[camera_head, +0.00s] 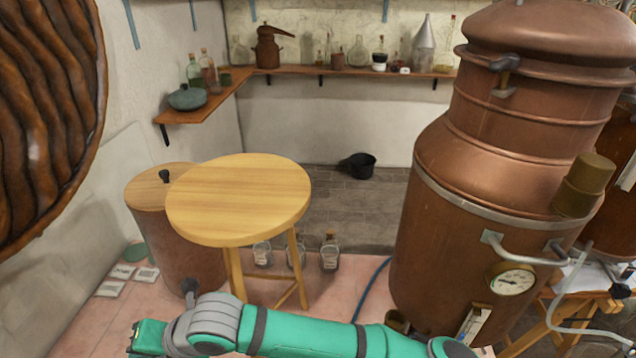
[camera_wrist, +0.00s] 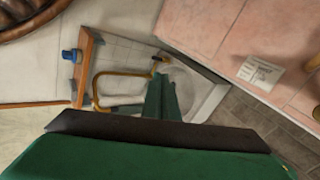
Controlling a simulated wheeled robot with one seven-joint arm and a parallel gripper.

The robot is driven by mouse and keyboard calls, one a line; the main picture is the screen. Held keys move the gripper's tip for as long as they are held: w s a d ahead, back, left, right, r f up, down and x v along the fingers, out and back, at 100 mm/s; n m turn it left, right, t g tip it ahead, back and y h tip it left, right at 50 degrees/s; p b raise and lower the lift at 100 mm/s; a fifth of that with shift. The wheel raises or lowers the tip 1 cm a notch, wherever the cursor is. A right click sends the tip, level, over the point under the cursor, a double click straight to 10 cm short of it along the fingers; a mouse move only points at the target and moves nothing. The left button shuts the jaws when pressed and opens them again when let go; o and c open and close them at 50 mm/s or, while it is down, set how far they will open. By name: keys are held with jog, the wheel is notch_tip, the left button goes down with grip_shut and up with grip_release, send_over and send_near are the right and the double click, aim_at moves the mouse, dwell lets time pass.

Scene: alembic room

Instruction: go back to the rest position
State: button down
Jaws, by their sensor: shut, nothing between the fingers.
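In the head view my green and grey arm (camera_head: 300,335) stretches along the bottom edge, bent at a grey joint. In the wrist view my gripper (camera_wrist: 163,90) shows as two narrow green fingers close together beyond a dark edge. It is shut and holds nothing. It hangs clear in front of a pale basin with a brass pipe (camera_wrist: 120,73), and I see no contact with it.
A round wooden table (camera_head: 238,198) stands beyond my arm, its top bare. A wooden-lidded copper vessel (camera_head: 175,240) is behind it. Glass jars (camera_head: 329,253) stand on the floor. A large copper still (camera_head: 500,200) fills the right. A wall shelf (camera_head: 350,71) holds glassware.

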jog(key=a+r+m+t+y, duration=0.1)
jog(key=a+r+m+y, duration=0.25)
jog(key=r, duration=0.35)
jog(key=a+r+m+t+y, duration=0.1)
jog(key=a+r+m+y, duration=0.25)
jog(key=r, duration=0.45)
jog(key=w+d+r+m+t+y, duration=0.3)
jog(key=w+d+r+m+t, duration=0.1)
jog(key=m+t, duration=0.25)
jog(key=w+d+f+m+t+h, duration=0.4)
jog(key=d+f+m+t+h, duration=0.6)
jog(key=d+m, duration=0.6)
jog(key=s+d+f+m+h, duration=0.55)
jog(key=d+f+m, duration=0.2)
jog(key=f, duration=0.45)
jog(key=s+d+f+g+h, duration=0.1)
jog(key=s+d+f, duration=0.2)
jog(key=s+d, duration=0.2)
jog(key=s+d+f+m+g+h, duration=0.1)
jog(key=s+d+f, duration=0.3)
jog(key=s, duration=0.5)
jog(key=s+d+f+g+h, duration=0.1)
jog(key=s+d+f+h, duration=0.1)
jog(key=s+d, duration=0.3)
jog(key=s+f, duration=0.1)
jog(key=s, duration=0.1)
jog(key=shift+s+d+f+m+g, duration=0.25)
jog(key=shift+s+d+m+g, duration=0.05)
jog(key=shift+s+d+g, duration=0.1)
